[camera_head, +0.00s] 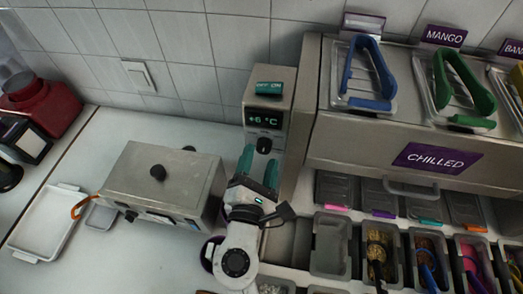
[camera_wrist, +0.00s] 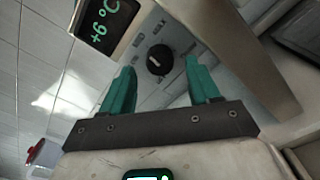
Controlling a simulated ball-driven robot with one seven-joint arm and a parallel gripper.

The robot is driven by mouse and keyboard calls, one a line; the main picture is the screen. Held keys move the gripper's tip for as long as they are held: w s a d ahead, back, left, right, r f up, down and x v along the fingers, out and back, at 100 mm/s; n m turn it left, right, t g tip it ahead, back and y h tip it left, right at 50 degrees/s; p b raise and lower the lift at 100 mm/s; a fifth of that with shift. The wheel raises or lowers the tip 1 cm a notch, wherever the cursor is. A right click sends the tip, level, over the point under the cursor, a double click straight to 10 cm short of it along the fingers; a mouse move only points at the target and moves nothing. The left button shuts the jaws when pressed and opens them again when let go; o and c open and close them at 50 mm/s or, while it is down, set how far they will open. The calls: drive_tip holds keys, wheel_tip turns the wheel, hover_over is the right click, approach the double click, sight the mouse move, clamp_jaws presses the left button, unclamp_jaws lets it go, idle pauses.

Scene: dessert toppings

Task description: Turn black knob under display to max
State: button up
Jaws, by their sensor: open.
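The black knob (camera_head: 264,145) sits on the grey control panel just under the display (camera_head: 266,119), which reads +6 °C. In the wrist view the round knob (camera_wrist: 160,60) has a pale pointer mark, and MAX is printed on the panel to its upper right. The display (camera_wrist: 106,27) shows at the upper left there. My gripper (camera_head: 259,166) is in front of the panel, just below the knob. Its two teal fingers are spread apart in the wrist view (camera_wrist: 160,80), with the knob beyond and between them. Nothing is held, and I see no contact with the knob.
A teal OFF/ON switch (camera_head: 269,88) tops the panel. A metal box with a black lid knob (camera_head: 157,172) stands left. The chilled cabinet (camera_head: 400,150) with blue and green tongs stands right, above several topping bins (camera_head: 331,244). A white tray (camera_head: 47,222) lies far left.

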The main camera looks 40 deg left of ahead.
drive_tip(key=shift+x, duration=1)
drive_tip(key=c, duration=1)
drive_tip(key=shift+c, duration=0.2)
